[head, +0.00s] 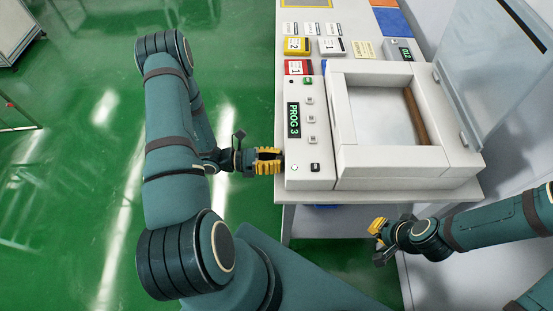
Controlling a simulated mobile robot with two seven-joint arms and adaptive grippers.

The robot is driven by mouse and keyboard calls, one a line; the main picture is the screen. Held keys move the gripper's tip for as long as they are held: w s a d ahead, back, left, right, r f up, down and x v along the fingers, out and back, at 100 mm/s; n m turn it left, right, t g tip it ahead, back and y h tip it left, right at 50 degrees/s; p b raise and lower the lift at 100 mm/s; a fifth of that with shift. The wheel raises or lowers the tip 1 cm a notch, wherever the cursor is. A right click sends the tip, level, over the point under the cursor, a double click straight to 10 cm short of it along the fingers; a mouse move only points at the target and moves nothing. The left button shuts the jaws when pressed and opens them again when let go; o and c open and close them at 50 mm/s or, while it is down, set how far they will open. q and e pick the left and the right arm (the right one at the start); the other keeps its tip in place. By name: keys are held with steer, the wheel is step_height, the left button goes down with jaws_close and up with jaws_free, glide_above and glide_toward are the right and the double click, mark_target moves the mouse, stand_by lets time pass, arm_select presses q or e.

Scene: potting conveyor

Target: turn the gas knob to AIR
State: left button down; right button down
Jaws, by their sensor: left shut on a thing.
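The white machine with a dark display reading PROG 3 (293,119) stands on the bench. My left gripper (277,160) is at the left side of its control panel, with yellow fingers pointing right. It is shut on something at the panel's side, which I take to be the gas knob. The knob itself is hidden by the fingers, so its setting and any AIR mark cannot be read. My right gripper (375,228) hangs below the bench's front edge at the right, away from the machine. Whether its fingers are open cannot be told.
The machine's transparent lid (491,62) stands raised at the right. A brown bar (415,118) lies in its white chamber. Yellow, white and red numbered blocks (298,67) sit behind the panel.

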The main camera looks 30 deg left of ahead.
arm_select(q)
steer(key=c, duration=0.7)
jaws_free()
steer(key=shift+c, duration=0.2)
steer(key=v, duration=1.2)
steer(key=shift+w, duration=0.1)
